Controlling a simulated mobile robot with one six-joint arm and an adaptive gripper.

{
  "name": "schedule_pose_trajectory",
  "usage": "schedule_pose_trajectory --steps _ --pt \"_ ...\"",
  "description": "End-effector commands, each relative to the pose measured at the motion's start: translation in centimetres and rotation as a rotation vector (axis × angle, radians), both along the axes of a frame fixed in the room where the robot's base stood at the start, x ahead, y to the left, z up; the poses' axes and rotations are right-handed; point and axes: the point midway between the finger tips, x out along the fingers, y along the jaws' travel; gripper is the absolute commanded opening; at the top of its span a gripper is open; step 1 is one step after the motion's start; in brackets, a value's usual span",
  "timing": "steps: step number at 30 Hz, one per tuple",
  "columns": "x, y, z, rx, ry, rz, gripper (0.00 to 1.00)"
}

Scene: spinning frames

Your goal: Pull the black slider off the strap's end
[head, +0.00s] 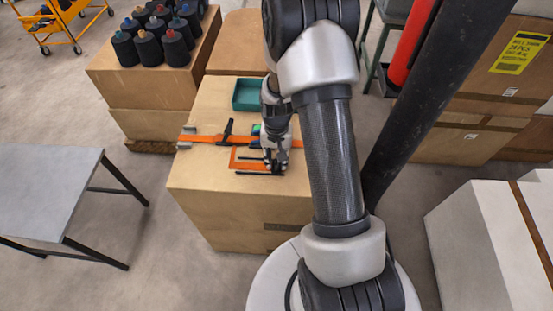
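An orange strap (207,138) runs left to right across the top of a cardboard box (210,180). A dark piece (227,130) sits across the strap left of my gripper; it may be the black slider, but it is too small to be sure. My gripper (274,165) points down, low over the box top, right of that dark piece and just in front of the strap's line. Its fingers are small and dark against other dark parts, so I cannot tell whether they hold anything. My arm hides part of the box's right side.
An orange rectangular outline (240,158) and a black bar (247,173) lie near my gripper. A teal tray (249,92) stands behind. Dark spools (147,47) stand back left; a dark post (405,95) rises right.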

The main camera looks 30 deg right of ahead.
Motion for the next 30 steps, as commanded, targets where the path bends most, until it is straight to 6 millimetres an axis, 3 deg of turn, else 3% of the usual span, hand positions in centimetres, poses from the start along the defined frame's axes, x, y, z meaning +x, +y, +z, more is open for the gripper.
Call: schedule_pose_trajectory --steps 6,19,30 --pt "0.02 0.0 0.03 0.0 0.0 0.0 0.28" --pt "0.02 0.0 0.04 0.0 0.0 0.0 0.0" --pt "0.02 -0.01 0.05 0.0 0.0 0.0 0.0"
